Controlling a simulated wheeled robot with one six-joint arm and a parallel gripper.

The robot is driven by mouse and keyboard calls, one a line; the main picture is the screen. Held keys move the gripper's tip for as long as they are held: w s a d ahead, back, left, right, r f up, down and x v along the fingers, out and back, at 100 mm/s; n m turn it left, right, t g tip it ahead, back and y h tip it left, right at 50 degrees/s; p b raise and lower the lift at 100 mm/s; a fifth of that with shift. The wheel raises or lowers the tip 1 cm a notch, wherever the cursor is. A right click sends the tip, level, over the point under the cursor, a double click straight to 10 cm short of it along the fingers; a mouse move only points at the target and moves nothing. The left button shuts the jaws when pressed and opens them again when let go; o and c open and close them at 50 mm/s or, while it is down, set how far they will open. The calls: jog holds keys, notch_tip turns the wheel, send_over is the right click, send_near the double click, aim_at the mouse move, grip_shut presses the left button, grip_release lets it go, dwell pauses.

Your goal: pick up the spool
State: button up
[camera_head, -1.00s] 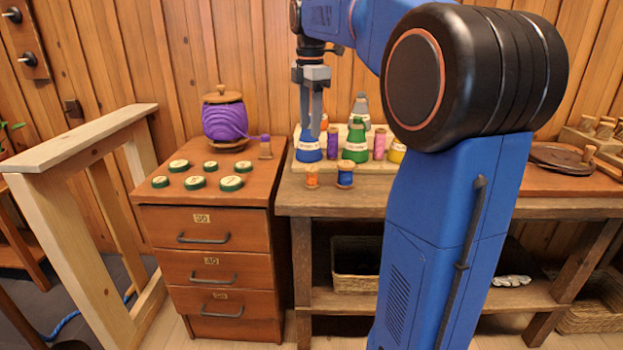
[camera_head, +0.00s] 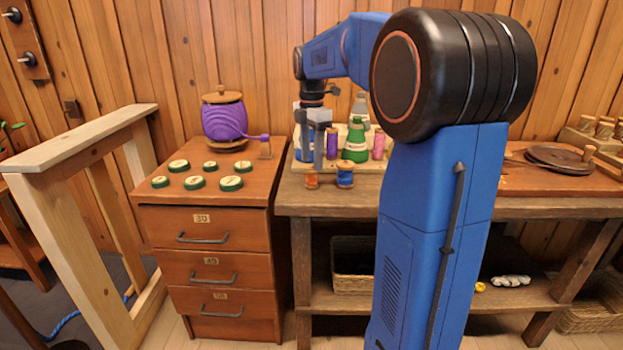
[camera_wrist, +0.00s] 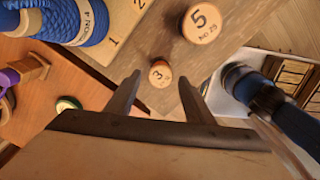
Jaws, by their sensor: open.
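My gripper (camera_head: 318,160) is open and points down at the front left of the workbench. In the wrist view its two fingers (camera_wrist: 160,82) stand apart, with a small wooden spool top marked 3 (camera_wrist: 160,73) showing between their tips. In the head view a small orange spool (camera_head: 312,181) is just below the fingers, partly hidden by them. A blue spool (camera_head: 345,175) stands to its right. I cannot tell whether the fingers touch anything.
Behind the spools, a board (camera_wrist: 120,14) holds a blue cone (camera_wrist: 75,18), a green cone (camera_head: 355,142) and several thread spools. At left, a drawer cabinet (camera_head: 205,245) bears a purple thread pot (camera_head: 225,120) and several green-rimmed discs. The bench's front strip (camera_head: 300,203) is clear.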

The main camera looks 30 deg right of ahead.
aim_at(312, 168)
jog(key=shift+f, duration=2.9)
jog(key=shift+s, duration=0.1)
jog(key=c, duration=0.9)
jog(key=shift+r, duration=0.1)
